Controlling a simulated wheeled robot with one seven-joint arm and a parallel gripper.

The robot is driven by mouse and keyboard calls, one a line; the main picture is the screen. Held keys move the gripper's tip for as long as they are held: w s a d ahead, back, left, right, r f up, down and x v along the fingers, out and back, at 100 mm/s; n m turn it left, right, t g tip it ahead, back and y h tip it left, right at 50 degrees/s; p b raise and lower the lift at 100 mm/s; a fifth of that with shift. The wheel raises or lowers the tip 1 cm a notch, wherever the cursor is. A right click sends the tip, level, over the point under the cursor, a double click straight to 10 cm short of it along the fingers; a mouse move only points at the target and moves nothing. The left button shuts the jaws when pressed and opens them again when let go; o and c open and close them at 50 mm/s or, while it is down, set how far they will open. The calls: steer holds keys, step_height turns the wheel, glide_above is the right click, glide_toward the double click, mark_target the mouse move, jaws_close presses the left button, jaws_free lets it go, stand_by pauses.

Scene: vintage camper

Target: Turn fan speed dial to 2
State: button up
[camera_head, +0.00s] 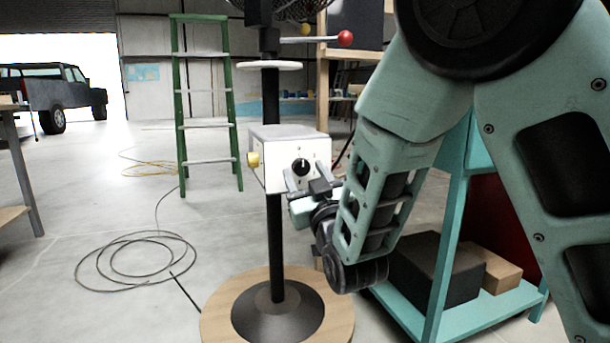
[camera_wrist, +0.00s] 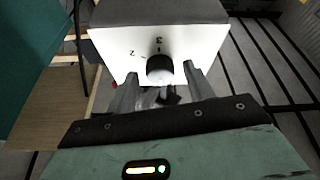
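The fan's white control box (camera_head: 283,172) is fixed to a black pole. A round black dial (camera_head: 301,167) is on its front face. In the wrist view the dial (camera_wrist: 159,68) is in the middle, with a "3" above it and a "2" to the upper left. A pale mark shows on the dial in the head view, but its exact setting is too small to tell. My gripper (camera_head: 307,179) is open in front of the box. In the wrist view its fingers (camera_wrist: 161,88) are apart, left and right of the dial. Contact with the dial is not visible.
A yellow knob (camera_head: 253,160) sticks out of the box's left side. A red-ball lever (camera_head: 345,38) and the fan cage (camera_head: 300,8) are above. The pole stands on a round wooden base (camera_head: 225,315). A teal cart (camera_head: 480,318) stands at right; a cable (camera_head: 130,262) lies left.

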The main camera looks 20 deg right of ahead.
steer(key=c, duration=0.9)
steer(key=shift+o, duration=0.2)
